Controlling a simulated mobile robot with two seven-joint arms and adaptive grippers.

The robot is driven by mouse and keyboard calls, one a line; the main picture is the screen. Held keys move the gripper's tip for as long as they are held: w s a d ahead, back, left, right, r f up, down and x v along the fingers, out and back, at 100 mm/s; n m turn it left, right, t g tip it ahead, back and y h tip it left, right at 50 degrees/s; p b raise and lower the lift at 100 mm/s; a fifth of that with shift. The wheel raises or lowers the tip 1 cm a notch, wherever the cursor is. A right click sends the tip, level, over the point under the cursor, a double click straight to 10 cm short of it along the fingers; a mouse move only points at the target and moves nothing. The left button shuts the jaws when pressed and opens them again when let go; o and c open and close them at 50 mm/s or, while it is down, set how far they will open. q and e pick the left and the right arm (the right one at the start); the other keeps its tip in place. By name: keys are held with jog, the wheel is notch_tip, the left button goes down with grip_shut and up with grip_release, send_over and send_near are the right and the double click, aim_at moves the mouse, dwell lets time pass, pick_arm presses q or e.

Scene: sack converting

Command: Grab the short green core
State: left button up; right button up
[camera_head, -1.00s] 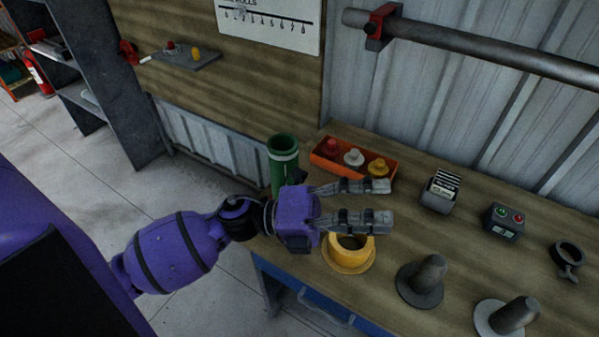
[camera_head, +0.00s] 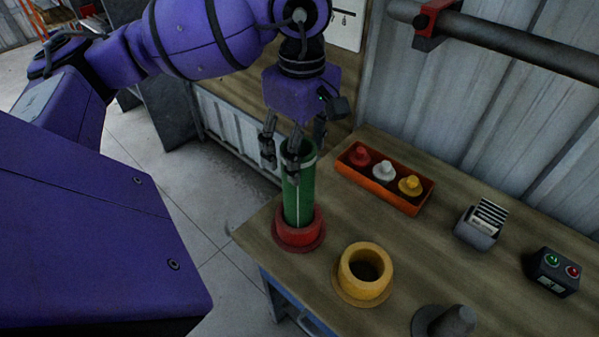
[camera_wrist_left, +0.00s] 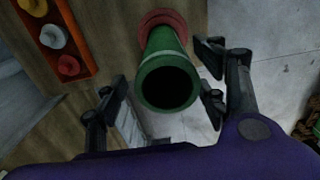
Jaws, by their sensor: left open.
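The short green core (camera_head: 299,193) is a green tube with a pale band near its top. It stands upright in a red flanged holder (camera_head: 298,232) at the table's left end. My left gripper (camera_head: 283,155) points down at the core's top, with its fingers beside the upper end. In the left wrist view the core's open dark mouth (camera_wrist_left: 168,86) lies between the spread fingers of the gripper (camera_wrist_left: 163,95), with gaps on both sides. The gripper is open and holds nothing. My right gripper is not in view.
A yellow flanged ring (camera_head: 364,272) stands right of the red holder. An orange tray (camera_head: 385,180) with red, white and yellow plugs sits behind. A card box (camera_head: 481,224), a button box (camera_head: 553,271) and a grey peg (camera_head: 447,322) are farther right.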

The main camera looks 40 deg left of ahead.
aim_at(298, 194)
pick_arm(q)
jog(key=f, duration=0.5)
jog(key=shift+s+p, duration=0.2)
jog(key=shift+p, duration=0.15)
jog(key=shift+r, duration=0.1)
grip_shut()
